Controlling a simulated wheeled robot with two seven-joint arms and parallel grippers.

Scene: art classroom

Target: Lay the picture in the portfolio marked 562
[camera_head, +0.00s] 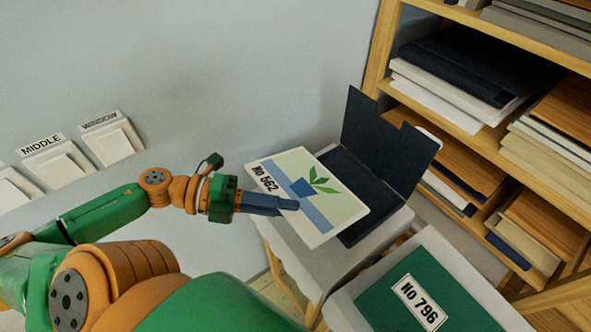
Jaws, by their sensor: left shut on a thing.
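The picture (335,208) shows a green plant in a blue pot and carries the mark NO 562 along its left edge. My left gripper (290,204) is shut on the picture at its left side and holds it tilted over a small white table. A dark navy portfolio (385,150) stands open on that table behind the picture, its cover raised. The picture overlaps part of its inside, and no number shows on it. A green portfolio (375,300) labelled NO 796 lies closed on a nearer white table. My right gripper is not in view.
A wooden shelf (460,140) full of boards and paper stacks stands close behind the navy portfolio at the right. Wall light switches (112,140) labelled MIDDLE and WINDOW are at the left. The nearer white table (440,248) adjoins the front.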

